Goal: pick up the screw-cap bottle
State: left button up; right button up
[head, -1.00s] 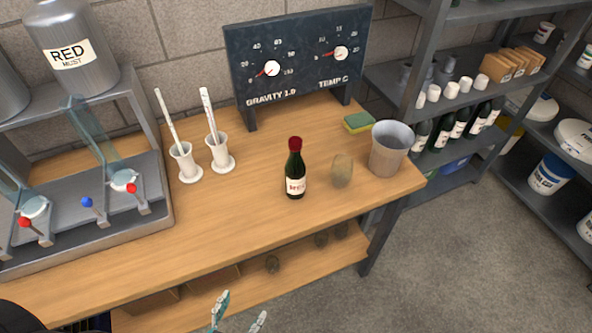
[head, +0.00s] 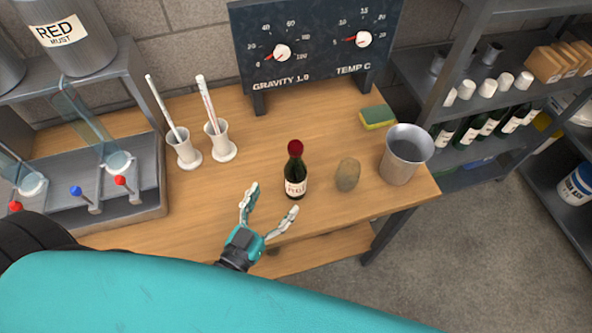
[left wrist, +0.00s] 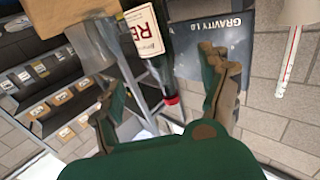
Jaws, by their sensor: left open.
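The dark green screw-cap bottle (head: 296,186) with a red cap and a pale label stands upright on the wooden bench. My left gripper (head: 274,198) is open and empty, just in front and to the left of the bottle in the head view, its fingers pointing toward it. In the left wrist view, the bottle (left wrist: 148,38) shows cap-down in the picture, between and beyond the spread fingers of the gripper (left wrist: 165,95). I see no contact with it. My right gripper is not in view.
A rounded brownish object (head: 347,175) stands close to the bottle's right, with a metal bucket (head: 402,160) beyond it. A sponge (head: 377,117), gauge board (head: 315,50) and two white cylinder holders (head: 222,142) stand farther back.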

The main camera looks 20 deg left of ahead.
aim_at(290, 182)
pick_arm(q)
jog(key=w, duration=0.3)
jog(key=shift+w+d+p, duration=0.3)
jog(key=shift+d, duration=0.05)
jog(key=shift+w+d, duration=0.1)
jog(key=shift+w, duration=0.4)
jog(key=shift+w+d, duration=0.1)
jog(key=shift+w, duration=0.15)
jog(key=w, duration=0.1)
jog(key=w+p, duration=0.1)
jog(key=w, duration=0.1)
jog(key=w+d, duration=0.1)
jog(key=shift+w+d+f+p, duration=0.1)
jog(key=shift+w+f+p, duration=0.1)
jog(key=shift+f+p, duration=0.15)
jog(key=shift+w, duration=0.1)
jog(key=shift+c, duration=0.8)
jog(key=c, duration=1.4)
jog(key=shift+r, duration=0.1)
grip_shut()
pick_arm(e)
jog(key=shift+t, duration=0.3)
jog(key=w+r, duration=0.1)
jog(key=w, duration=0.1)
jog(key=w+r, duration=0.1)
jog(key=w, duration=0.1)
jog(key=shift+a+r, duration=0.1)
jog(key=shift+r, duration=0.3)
